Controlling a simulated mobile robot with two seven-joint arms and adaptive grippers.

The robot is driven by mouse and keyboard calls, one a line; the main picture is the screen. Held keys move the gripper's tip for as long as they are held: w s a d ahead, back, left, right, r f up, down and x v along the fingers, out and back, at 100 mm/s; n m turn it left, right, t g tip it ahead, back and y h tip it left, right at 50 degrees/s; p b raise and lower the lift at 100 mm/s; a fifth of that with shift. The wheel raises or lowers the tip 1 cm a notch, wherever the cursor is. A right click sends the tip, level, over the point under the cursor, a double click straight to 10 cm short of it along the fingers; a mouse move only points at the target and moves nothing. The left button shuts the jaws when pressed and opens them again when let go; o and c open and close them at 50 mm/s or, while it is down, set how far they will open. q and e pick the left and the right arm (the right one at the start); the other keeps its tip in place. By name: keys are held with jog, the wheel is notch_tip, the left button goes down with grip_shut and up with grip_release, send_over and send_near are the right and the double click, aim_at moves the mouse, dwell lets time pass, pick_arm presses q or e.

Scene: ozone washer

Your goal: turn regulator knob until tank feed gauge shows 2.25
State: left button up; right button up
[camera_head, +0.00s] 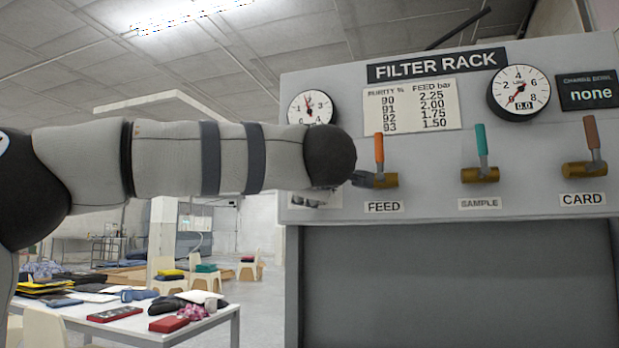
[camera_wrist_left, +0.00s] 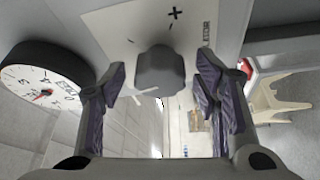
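The regulator knob (camera_wrist_left: 160,72), a dark grey lobed knob on a pale plate with a plus mark, sits between the fingers of my left gripper (camera_wrist_left: 160,82) in the left wrist view. The fingers are apart, one on each side, with visible gaps. In the head view my left wrist hides the knob and most of the gripper. A left round gauge (camera_head: 311,104) is partly covered by my arm; it also shows in the wrist view (camera_wrist_left: 42,92). A right gauge (camera_head: 519,93) reads 0.0. I cannot read which one is labelled tank feed. My right gripper is out of view.
The filter rack panel (camera_head: 440,215) carries the feed valve (camera_head: 379,145), sample valve (camera_head: 481,150) and card valve (camera_head: 593,145), close to the right of my wrist. A chart (camera_head: 412,107) pairs purity 90 with 2.25 bar. A cluttered table (camera_head: 150,325) stands lower left.

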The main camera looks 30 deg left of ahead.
pick_arm(q)
jog(key=r+v, duration=0.1)
jog(key=v, duration=1.1)
jog(key=shift+f, duration=0.45)
jog(key=shift+d+f, duration=0.1)
